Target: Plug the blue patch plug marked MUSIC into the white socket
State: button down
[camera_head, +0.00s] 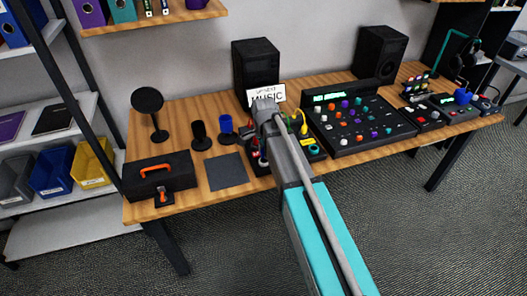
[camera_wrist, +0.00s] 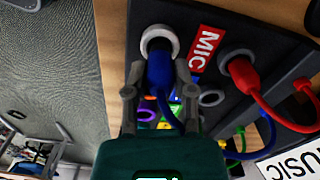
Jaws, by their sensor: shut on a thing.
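In the wrist view a blue plug (camera_wrist: 159,72) stands between the fingertips of my gripper (camera_wrist: 160,88), which is shut on it. Its front end is at the white ring socket (camera_wrist: 160,36) on the dark panel and overlaps the ring's opening. How deep it sits cannot be told. Its blue cable runs back between the fingers. No MUSIC marking shows on the plug. In the head view my gripper (camera_head: 264,112) is over the patch panel (camera_head: 312,153), and my arm hides most of the panel and the plug.
A red plug (camera_wrist: 243,74) sits in a grey ring beside a red MIC label (camera_wrist: 207,48). An empty grey ring (camera_wrist: 211,98) is nearby. A MUSIC sign (camera_head: 266,94) stands behind the panel. A mixer (camera_head: 358,125) is to the right, a dark mat (camera_head: 227,171) to the left.

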jog(key=shift+f+b, duration=0.75)
dwell(0.8)
dwell(0.4)
jog(key=shift+c, duration=1.9)
grip_release()
jog(key=o, duration=0.4)
jog(key=shift+r, duration=0.1)
jog(key=shift+r+p, duration=3.45)
jog(key=shift+p, duration=0.1)
